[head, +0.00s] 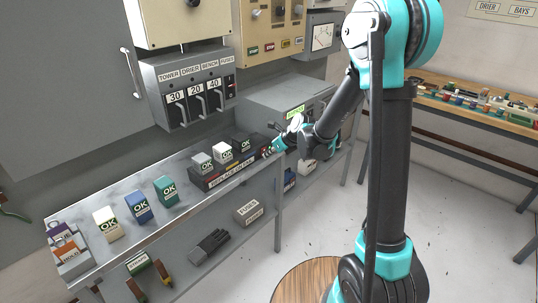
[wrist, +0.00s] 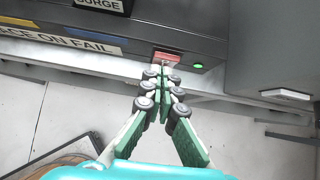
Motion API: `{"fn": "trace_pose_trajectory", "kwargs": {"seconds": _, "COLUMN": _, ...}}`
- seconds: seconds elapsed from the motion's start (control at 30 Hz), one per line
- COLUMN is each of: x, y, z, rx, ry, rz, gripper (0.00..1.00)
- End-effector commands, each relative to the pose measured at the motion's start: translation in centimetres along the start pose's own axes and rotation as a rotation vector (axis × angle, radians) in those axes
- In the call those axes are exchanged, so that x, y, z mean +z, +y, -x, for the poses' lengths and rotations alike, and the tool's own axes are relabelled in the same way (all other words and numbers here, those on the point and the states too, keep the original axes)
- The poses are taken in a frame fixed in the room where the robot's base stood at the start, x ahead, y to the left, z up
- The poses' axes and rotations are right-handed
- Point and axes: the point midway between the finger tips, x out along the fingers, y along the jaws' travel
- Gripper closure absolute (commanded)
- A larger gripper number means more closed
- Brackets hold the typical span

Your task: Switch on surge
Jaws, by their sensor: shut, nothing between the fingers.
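A dark power strip (head: 222,178) labelled "REPLACE ON FAIL" lies on the shelf, with modules standing on it. The wrist view shows its dark body (wrist: 130,42), part of a "SURGE" label (wrist: 98,4), a red switch (wrist: 167,57) and a lit green lamp (wrist: 198,66) to the right of the switch. My gripper (wrist: 161,82) is shut and empty, its fingertips right in front of the red switch. I cannot tell whether they touch it. In the head view my gripper (head: 270,151) is at the strip's right end and hides the switch there.
The metal shelf (head: 120,243) holds several "OK" blocks left of the strip. A grey cabinet (head: 290,100) stands close behind my gripper. A panel of levers (head: 188,85) hangs above.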

Motion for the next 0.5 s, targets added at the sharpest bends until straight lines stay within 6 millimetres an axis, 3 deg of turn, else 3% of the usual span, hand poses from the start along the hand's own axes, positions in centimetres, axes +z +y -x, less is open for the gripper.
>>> {"fn": "trace_pose_trajectory", "kwargs": {"seconds": 0.5, "x": 1.0, "y": 0.0, "z": 1.1, "rx": 0.0, "ry": 0.0, "rz": 0.0, "gripper": 1.0}}
